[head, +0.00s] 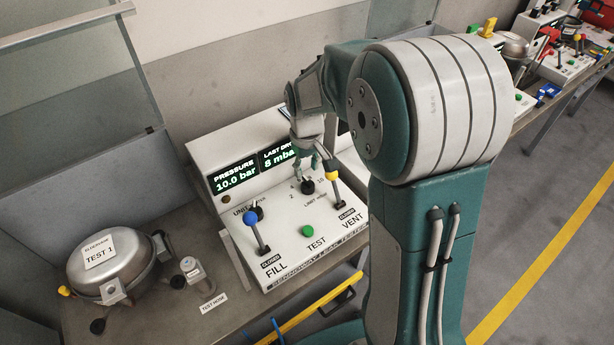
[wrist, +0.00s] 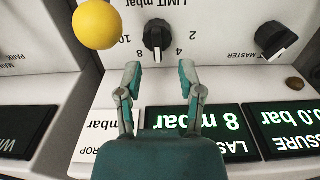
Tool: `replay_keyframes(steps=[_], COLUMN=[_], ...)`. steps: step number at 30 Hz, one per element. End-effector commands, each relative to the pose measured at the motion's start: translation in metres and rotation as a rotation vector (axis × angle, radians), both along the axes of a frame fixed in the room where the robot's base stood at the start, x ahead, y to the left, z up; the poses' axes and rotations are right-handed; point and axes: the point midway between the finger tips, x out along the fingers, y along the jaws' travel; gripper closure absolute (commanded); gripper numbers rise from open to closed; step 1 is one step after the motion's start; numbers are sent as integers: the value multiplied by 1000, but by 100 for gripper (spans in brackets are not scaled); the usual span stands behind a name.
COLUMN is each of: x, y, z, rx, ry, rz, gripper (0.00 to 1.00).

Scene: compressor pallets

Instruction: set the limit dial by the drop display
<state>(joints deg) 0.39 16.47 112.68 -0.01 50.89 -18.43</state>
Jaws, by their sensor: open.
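The black limit dial (head: 307,186) sits on the white tester's sloped panel, between the two levers. In the upside-down wrist view the dial (wrist: 157,36) has marks 2, 4 and 10 visible around it. Its ridge seems to point toward the displays; the exact mark is unclear. My gripper (wrist: 160,73) is open and empty, its fingertips on either side of the dial's line and apart from it. In the head view my gripper (head: 305,163) hangs just above the dial. The drop display (head: 281,156) reads 8 mbar and also shows in the wrist view (wrist: 227,122).
The pressure display (head: 236,175) reads 10.0 bar. A blue-knobbed fill lever (head: 257,232) and a yellow-knobbed vent lever (head: 333,178) flank the dial, the yellow knob close by. A green test button (head: 308,230) is in front. A metal vessel (head: 115,262) stands left.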

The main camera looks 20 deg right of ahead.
Motion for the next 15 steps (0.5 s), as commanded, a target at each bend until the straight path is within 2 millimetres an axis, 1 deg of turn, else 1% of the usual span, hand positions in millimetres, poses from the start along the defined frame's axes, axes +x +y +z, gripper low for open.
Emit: replay_keyframes(steps=[1,6,10,15], x=[-1,-1,-1,0], y=[0,-1,-1,0], z=[-10,-32,-40,-41], rx=[0,1,0,1], ry=[4,1,0,-2], rz=[0,-1,-1,-1], gripper=[51,51,51,51])
